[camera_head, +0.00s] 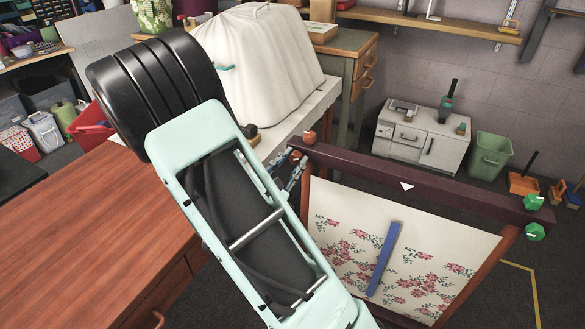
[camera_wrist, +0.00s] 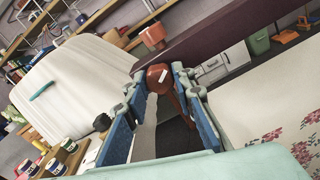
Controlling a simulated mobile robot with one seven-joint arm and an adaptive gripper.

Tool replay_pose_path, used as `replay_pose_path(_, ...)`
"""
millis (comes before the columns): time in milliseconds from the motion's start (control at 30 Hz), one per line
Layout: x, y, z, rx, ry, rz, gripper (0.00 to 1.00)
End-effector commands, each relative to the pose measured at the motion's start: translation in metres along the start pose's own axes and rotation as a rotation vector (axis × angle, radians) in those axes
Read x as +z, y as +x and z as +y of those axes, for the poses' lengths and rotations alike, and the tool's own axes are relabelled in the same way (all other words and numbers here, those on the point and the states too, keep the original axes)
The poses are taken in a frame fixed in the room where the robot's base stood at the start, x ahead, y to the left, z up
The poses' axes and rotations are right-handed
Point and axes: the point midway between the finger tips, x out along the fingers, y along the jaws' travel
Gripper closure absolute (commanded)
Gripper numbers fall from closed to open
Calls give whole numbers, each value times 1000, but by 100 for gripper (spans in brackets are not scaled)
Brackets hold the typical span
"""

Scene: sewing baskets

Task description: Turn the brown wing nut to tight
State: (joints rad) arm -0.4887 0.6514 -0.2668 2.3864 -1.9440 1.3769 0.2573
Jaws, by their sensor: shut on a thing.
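A brown wing nut (camera_wrist: 159,79) with a white mark on its face sits between the two blue finger pads of my gripper (camera_wrist: 161,88) in the wrist view. My gripper is shut on it, the fingers on either side of it. In the head view my gripper (camera_head: 293,166) is at the left end of a dark maroon beam (camera_head: 420,184), and the held brown nut (camera_head: 295,155) is partly hidden by the fingers. A second brown knob (camera_head: 309,137) stands just above it at the beam end; it also shows in the wrist view (camera_wrist: 152,35).
Green knobs (camera_head: 535,203) are at the beam's right end. Floral cloth (camera_head: 345,205) with a blue strip (camera_head: 384,258) hangs below the beam. A wooden table (camera_head: 80,235) lies left, and a white covered object (camera_head: 262,65) stands behind my gripper.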

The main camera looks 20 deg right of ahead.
Motion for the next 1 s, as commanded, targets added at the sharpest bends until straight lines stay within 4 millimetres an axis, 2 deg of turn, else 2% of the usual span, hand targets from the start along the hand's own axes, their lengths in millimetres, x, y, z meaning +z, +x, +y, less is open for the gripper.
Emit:
replay_pose_path(500, -3, 0, 0, 2, 438, -2, 100)
replay_pose_path(1000, 0, 0, 0, 0, 599, -2, 100)
